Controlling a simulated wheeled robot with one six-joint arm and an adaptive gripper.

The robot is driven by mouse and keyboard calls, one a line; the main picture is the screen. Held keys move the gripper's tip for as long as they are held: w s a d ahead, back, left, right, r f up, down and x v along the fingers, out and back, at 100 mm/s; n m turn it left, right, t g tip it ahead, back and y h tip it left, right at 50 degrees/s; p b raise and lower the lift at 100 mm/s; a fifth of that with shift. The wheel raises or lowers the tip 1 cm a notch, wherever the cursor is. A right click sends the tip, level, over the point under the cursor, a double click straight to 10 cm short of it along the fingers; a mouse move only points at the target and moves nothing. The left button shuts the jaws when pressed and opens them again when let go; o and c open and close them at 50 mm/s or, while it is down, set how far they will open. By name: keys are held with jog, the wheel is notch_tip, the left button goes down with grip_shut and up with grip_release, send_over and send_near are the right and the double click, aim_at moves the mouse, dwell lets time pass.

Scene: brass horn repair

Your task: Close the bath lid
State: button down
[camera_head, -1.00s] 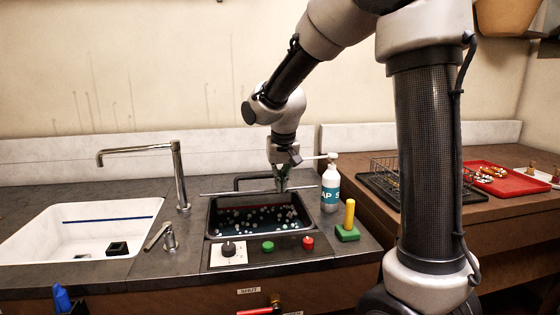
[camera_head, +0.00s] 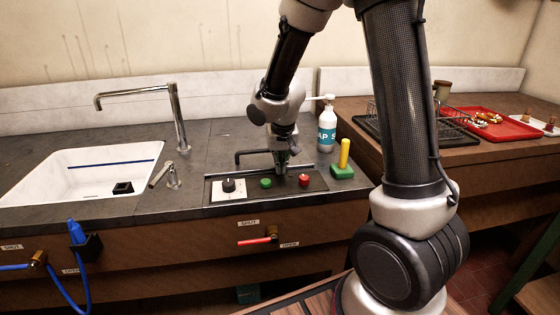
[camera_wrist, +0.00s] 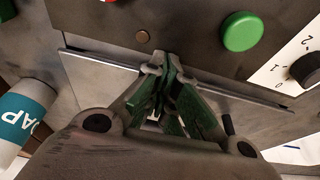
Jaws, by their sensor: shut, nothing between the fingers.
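The bath lid (camera_head: 222,171) is a flat grey metal panel over the bath in the head view, with a dark bar handle (camera_head: 252,153) at its back. In the wrist view, the lid (camera_wrist: 100,80) spans behind my gripper, its front edge along the control panel. The bath's inside is hidden. I cannot tell whether the lid is fully seated. My gripper (camera_head: 281,172) points down at the lid's front part, beside the control panel. In the wrist view, my gripper (camera_wrist: 165,62) has its green-padded fingers together and empty, their tips near the lid's front edge.
The control panel (camera_head: 285,187) has a black knob, a green button (camera_head: 266,183) and a red button (camera_head: 304,181) close to my gripper. A soap bottle (camera_head: 327,128) and a yellow-handled green block (camera_head: 342,165) stand right. A white sink (camera_head: 75,190) lies left.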

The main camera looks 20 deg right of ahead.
jog(key=shift+r, duration=0.1)
jog(key=shift+w+r, duration=0.1)
jog(key=shift+r, duration=0.2)
notch_tip(320, 180, up, 3)
jog(key=shift+r, duration=0.1)
jog(key=shift+n, duration=0.5)
jog(key=s, duration=0.3)
jog(key=s+a+r, duration=0.1)
jog(key=s, duration=0.2)
jog(key=s+r, duration=0.1)
jog(key=s, duration=0.3)
jog(key=shift+s+a+r, duration=0.1)
jog(key=shift+a+r, duration=0.05)
jog(key=shift+a, duration=0.1)
jog(key=s+d+r, duration=0.5)
jog(key=s+r, duration=0.1)
jog(key=s, duration=0.2)
jog(key=s+d+r+n+t, duration=0.1)
jog(key=s+d+r, duration=0.4)
jog(key=s, duration=0.3)
jog(key=shift+s+r+y, duration=0.3)
jog(key=shift+r, duration=0.15)
